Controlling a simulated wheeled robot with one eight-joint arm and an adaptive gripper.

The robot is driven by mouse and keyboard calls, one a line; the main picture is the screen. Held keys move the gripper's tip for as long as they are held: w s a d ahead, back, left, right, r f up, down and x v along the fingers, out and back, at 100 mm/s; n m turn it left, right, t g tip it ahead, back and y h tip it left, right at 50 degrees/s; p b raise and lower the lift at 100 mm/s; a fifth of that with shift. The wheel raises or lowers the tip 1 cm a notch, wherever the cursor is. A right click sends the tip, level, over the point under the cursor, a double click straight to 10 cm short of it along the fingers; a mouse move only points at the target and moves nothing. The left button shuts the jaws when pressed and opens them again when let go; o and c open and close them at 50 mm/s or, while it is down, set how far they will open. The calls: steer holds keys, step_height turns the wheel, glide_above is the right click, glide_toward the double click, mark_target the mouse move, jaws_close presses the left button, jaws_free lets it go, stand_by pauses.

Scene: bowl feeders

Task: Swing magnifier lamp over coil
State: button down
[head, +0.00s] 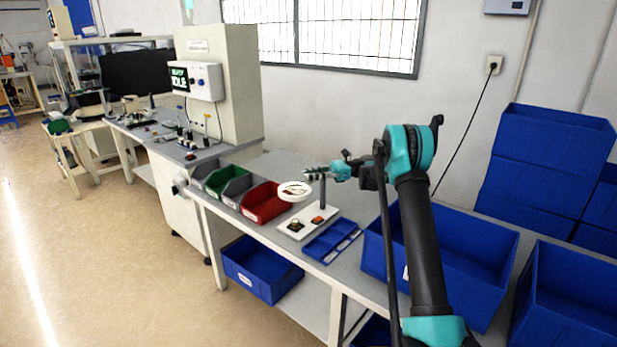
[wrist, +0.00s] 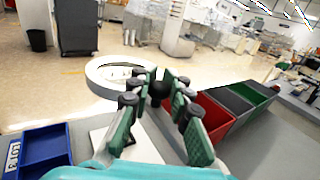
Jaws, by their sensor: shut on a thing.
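The magnifier lamp's white ring head (head: 294,190) hangs level above the bench, left of its dark post (head: 322,192); the ring also shows in the wrist view (wrist: 92,84). The post rises from a white base plate (head: 306,236). A small round dark piece, seemingly the coil (head: 296,226), sits on the plate's left part, lower in the picture than the ring. My gripper (head: 310,174) is at the lamp's height near the post top. In the wrist view my gripper (wrist: 157,92) has its green-padded fingers about a black knob on the lamp, shut on it.
Red (head: 266,203), grey and green bins line the bench left of the lamp. A blue divided tray (head: 332,240) lies right of the base plate. Large blue crates (head: 490,240) stand at the right. An orange-red button (head: 318,219) is on the plate.

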steer(key=shift+d, duration=0.1)
steer(key=c, duration=1.4)
jaws_free()
steer(key=shift+o, duration=0.2)
steer(key=v, duration=0.7)
steer(key=shift+d, duration=0.25)
steer(key=shift+w, duration=0.1)
